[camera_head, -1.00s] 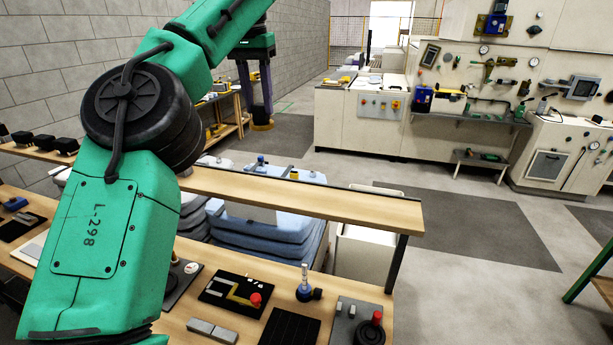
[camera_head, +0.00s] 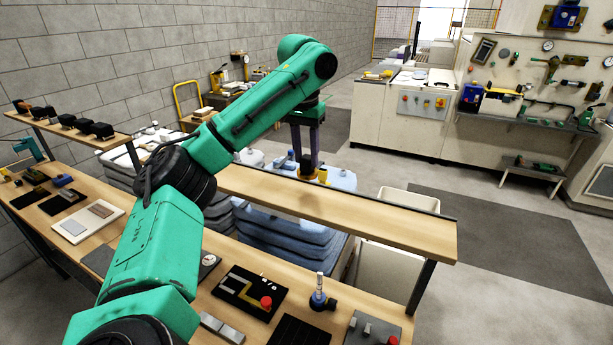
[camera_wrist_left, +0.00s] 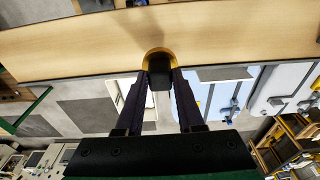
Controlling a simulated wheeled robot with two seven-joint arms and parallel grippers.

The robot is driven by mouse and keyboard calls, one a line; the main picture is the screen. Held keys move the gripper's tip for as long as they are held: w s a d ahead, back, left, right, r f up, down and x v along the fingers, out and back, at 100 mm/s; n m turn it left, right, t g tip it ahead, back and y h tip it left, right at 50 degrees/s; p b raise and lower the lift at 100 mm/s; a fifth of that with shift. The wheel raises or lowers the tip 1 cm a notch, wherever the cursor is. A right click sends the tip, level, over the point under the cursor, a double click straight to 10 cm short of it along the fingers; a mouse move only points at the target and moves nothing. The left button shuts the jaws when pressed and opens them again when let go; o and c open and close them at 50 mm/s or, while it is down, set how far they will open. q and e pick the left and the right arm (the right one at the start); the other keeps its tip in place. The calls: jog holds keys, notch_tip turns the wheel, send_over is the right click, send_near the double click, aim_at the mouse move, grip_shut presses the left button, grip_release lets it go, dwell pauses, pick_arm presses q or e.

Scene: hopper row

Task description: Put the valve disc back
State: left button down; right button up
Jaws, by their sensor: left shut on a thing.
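My left gripper (camera_head: 308,160) points down with its dark purple fingers shut on a gold-rimmed disc (camera_head: 323,175) with a dark middle, which looks like the valve disc. The gripper also shows in the left wrist view (camera_wrist_left: 160,85), where the gold rim (camera_wrist_left: 149,55) sits between the fingertips. The disc appears close to the far edge of the raised wooden shelf (camera_head: 390,215); I cannot tell whether it touches. Pale blue-grey hoppers (camera_head: 285,240) stand behind and below the shelf, partly hidden by it and my arm. My right gripper is not in view.
The bench in front holds a black tray with a red knob (camera_head: 250,292), a blue-and-black valve-like piece (camera_head: 318,298) and grey blocks (camera_head: 222,328). A white bin (camera_head: 408,200) stands behind the shelf's right end.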

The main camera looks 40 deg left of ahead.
aim_at(303, 173)
pick_arm(q)
jog(key=shift+s+f, duration=0.1)
jog(key=shift+f, duration=0.65)
jog(key=shift+s+f, duration=0.45)
jog(key=shift+s, duration=0.05)
notch_tip(303, 173, down, 3)
jog(key=shift+w+f, duration=0.1)
jog(key=shift+w, duration=0.05)
jog(key=shift+w+f, duration=0.1)
jog(key=c, duration=0.5)
grip_release()
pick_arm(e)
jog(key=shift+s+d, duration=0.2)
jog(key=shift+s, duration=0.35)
